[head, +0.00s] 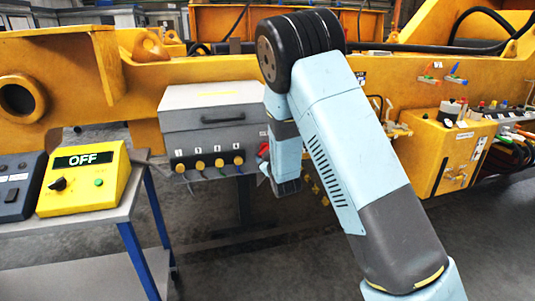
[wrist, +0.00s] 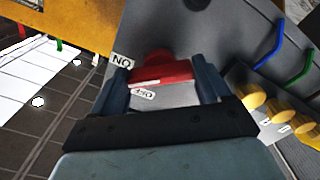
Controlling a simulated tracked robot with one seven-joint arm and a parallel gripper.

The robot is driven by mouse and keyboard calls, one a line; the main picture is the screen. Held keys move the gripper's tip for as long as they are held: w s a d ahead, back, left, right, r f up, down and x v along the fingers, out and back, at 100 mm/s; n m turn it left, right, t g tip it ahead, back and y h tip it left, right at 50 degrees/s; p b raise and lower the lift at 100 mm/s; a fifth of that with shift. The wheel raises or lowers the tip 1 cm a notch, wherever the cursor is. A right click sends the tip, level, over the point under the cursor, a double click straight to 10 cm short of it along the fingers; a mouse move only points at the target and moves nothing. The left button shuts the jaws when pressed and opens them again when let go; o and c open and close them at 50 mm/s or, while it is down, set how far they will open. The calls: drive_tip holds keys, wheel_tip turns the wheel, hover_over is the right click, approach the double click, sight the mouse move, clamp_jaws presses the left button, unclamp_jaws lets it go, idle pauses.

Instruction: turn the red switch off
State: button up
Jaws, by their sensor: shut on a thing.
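The red switch (wrist: 163,72) sits on a grey panel in the wrist view, between the two dark fingers of my gripper (wrist: 162,82). The gripper is shut on it. An ON label (wrist: 122,61) shows beside the switch, and an OFF label (wrist: 144,94) shows at the handle's near edge. In the head view only a bit of red (head: 263,149) shows at the right side of the grey box, beside my arm; the fingertips are hidden there. I cannot tell the switch's exact position from its angle.
The grey box (head: 212,108) carries several yellow knobs (head: 219,163) with coloured cables close by the switch. A yellow control box (head: 84,175) with an OFF display stands on a blue-legged table at left. A yellow box with hoses (head: 440,158) is at right.

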drive_tip(key=n, duration=1)
drive_tip(key=shift+s+a+f, duration=0.1)
drive_tip(key=shift+a+f, duration=0.05)
drive_tip(key=shift+f, duration=0.05)
drive_tip(key=shift+n, duration=0.4)
drive_tip(key=o, duration=0.8)
drive_tip(key=shift+a, duration=0.1)
drive_tip(key=shift+o, duration=1.1)
drive_tip(key=shift+r, duration=0.1)
drive_tip(key=v, duration=1.3)
drive_tip(key=shift+s+d, duration=0.2)
drive_tip(key=shift+s, duration=0.1)
drive_tip(key=shift+d, duration=0.1)
